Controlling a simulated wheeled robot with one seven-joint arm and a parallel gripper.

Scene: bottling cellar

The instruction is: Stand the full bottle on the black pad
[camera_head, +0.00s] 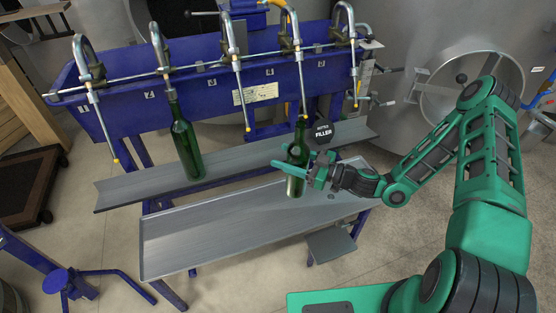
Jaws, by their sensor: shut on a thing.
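My gripper (291,170), with green fingers, is shut on a dark green bottle (296,186) at the right part of the filler. The bottle is nearly upright, with its neck close under a filling spout. Its base appears over the lower metal tray; I cannot tell whether it touches. A second green bottle (187,150) stands on the upper shelf at the left, its neck at another spout. The fill levels are hard to tell. A black mat (27,187) lies in a brown frame on the floor at the far left; I cannot tell whether it is the black pad.
The blue filler (215,85) has several hanging spouts. Its upper metal shelf (235,162) and lower tray (205,235) have bare stretches. A black sign (322,133) is just behind the held bottle. Steel tanks (420,35) stand behind.

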